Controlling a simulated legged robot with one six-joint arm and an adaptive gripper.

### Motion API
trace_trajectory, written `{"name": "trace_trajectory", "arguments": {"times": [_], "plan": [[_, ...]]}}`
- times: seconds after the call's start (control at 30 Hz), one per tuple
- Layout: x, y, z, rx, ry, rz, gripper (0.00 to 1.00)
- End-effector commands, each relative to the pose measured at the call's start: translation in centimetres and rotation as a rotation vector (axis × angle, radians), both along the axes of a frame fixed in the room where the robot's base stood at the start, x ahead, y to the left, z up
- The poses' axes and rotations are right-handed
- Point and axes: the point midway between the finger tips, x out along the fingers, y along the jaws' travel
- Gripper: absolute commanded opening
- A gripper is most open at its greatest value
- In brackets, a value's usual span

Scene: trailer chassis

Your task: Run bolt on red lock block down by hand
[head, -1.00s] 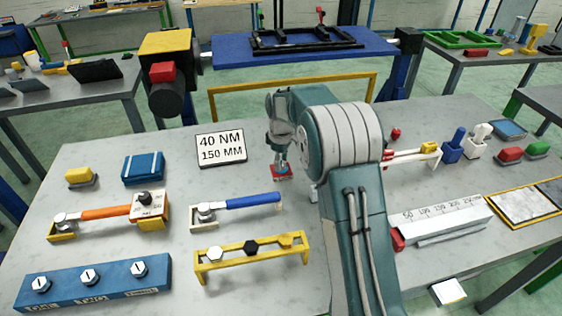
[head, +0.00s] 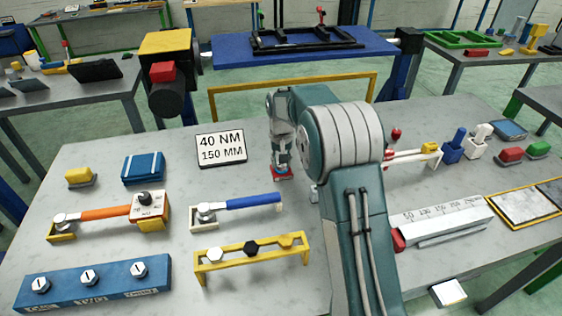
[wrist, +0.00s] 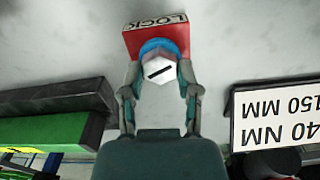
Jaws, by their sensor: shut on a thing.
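The red lock block (head: 281,173) lies on the grey bench top under my gripper; in the wrist view the block (wrist: 176,33) shows the letters LOCK. The bolt (wrist: 159,69) has a pale hexagonal head with a dark slot mark and sits over a blue ring (wrist: 157,45) at the block's near edge. My gripper (wrist: 159,90) is shut on the bolt head, one finger on each side; in the head view the gripper (head: 281,158) points down above the block. The bolt's shank and its seat in the block are hidden.
A white sign (head: 221,149) reading 40 NM, 150 MM stands left of my gripper. A blue-handled wrench (head: 240,203) and a yellow bolt rack (head: 250,250) lie nearer. An orange-handled torque wrench (head: 105,213) is further left. Bare bench surrounds the block.

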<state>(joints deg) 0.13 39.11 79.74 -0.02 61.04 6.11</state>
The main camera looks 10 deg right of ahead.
Motion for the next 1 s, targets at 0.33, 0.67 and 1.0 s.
{"name": "trace_trajectory", "arguments": {"times": [0.33,0.67,1.0], "plan": [[0.21,0.12,0.55,0.003,-0.012,-0.329,0.0],[0.19,0.17,0.54,0.004,-0.01,-0.642,0.0],[0.2,0.21,0.52,0.006,-0.009,-0.964,0.0]]}}
